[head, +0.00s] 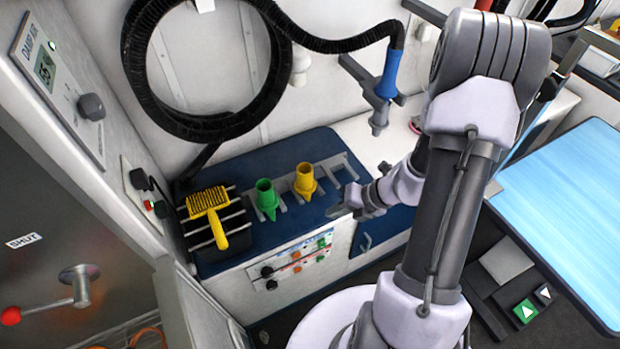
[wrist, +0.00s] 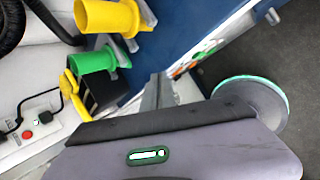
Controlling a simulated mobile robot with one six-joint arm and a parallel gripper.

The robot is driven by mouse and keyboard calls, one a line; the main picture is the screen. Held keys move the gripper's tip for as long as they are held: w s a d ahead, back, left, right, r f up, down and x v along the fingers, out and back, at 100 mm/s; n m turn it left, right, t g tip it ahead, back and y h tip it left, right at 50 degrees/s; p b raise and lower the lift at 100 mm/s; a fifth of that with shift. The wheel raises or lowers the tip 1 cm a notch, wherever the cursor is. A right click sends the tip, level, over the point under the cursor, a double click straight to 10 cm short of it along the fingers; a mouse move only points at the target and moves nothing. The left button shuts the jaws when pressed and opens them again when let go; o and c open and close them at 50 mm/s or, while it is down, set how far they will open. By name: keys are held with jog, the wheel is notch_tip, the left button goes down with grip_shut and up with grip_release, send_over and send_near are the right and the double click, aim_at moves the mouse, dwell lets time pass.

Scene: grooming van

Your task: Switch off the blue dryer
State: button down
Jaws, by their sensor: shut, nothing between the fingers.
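The hose end with a blue grip (head: 388,75) hangs on a wall holder at the end of a thick black hose. Below it stands a white cabinet with a dark blue top (head: 238,256). On its front is a control panel (head: 292,262) with black and orange knobs and a green part; its labels are too small to read. The panel shows edge-on in the wrist view (wrist: 196,60). My gripper (head: 340,211) is shut and empty, in front of the cabinet's top edge, right of and above the panel, apart from it. Its fingers (wrist: 158,88) point toward the cabinet in the wrist view.
A green nozzle (head: 267,197) and a yellow nozzle (head: 305,181) stand in a rack on the blue top, beside a yellow brush (head: 212,213). A wall socket with a red button (head: 150,205) is at left. A blue table (head: 565,200) is at right.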

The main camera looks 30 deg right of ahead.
aim_at(322, 244)
jog(key=s+d+f+m+p, duration=0.2)
jog(key=s+d+f+m, duration=0.1)
jog(key=s+f+m, duration=0.6)
notch_tip(322, 244, down, 3)
jog(key=m, duration=0.4)
jog(key=shift+h, duration=0.4)
jog(key=shift+r, duration=0.1)
jog(key=w+a+f+b, duration=0.3)
jog(key=w+f+b, duration=0.1)
jog(key=w+f, duration=0.4)
jog(key=shift+w+a+f, duration=0.2)
jog(key=shift+a+f, duration=0.1)
jog(key=shift+f, duration=0.1)
